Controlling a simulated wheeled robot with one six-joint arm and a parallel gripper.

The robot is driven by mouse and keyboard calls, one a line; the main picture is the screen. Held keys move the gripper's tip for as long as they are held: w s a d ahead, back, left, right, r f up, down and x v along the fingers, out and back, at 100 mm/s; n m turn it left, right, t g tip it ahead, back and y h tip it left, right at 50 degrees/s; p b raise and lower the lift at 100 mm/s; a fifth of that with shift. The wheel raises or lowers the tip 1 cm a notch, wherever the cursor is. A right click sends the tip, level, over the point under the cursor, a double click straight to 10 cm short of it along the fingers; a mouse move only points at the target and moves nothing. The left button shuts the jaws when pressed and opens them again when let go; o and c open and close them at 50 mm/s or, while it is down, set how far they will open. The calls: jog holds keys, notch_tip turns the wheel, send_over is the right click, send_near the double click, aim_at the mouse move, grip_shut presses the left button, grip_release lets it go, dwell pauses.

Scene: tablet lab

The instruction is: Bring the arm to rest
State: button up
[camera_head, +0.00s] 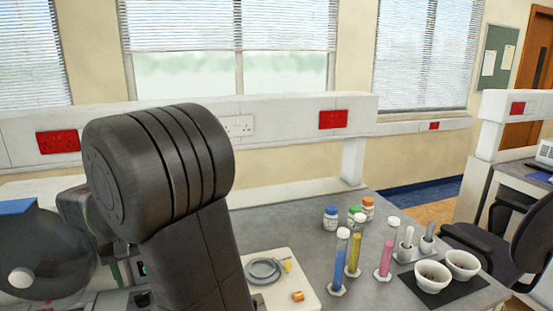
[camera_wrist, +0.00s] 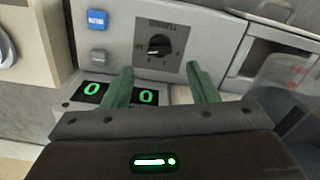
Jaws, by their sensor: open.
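My gripper (camera_wrist: 160,80) shows in the wrist view with its two green fingers wide apart and nothing between them. It is in front of the grey panel of a machine (camera_wrist: 221,43). I cannot tell whether the fingers touch the panel. In the head view my dark arm fills the left middle and hides my gripper and part of the machine.
On the bench (camera_head: 272,219) stand bottles (camera_head: 330,217), tubes with blue (camera_head: 339,270), yellow (camera_head: 353,256) and pink (camera_head: 385,260) contents, and white bowls (camera_head: 432,277). A dark rounded body (camera_head: 45,255) is at far left.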

aim_at(140, 296)
notch_tip(140, 296, down, 6)
jog(key=shift+r, duration=0.25)
jog(key=shift+r+n, duration=0.1)
jog(key=shift+n, duration=0.2)
jog(key=n, duration=0.4)
jog(key=shift+a, duration=0.1)
jog(key=n, duration=0.6)
jog(key=shift+s, duration=0.15)
jog(key=n+b, duration=0.1)
jog(key=n, duration=0.5)
jog(key=shift+s, duration=0.15)
jog(key=n, duration=0.5)
jog(key=shift+b, duration=0.4)
jog(key=shift+d+r, duration=0.1)
jog(key=shift+d, duration=0.1)
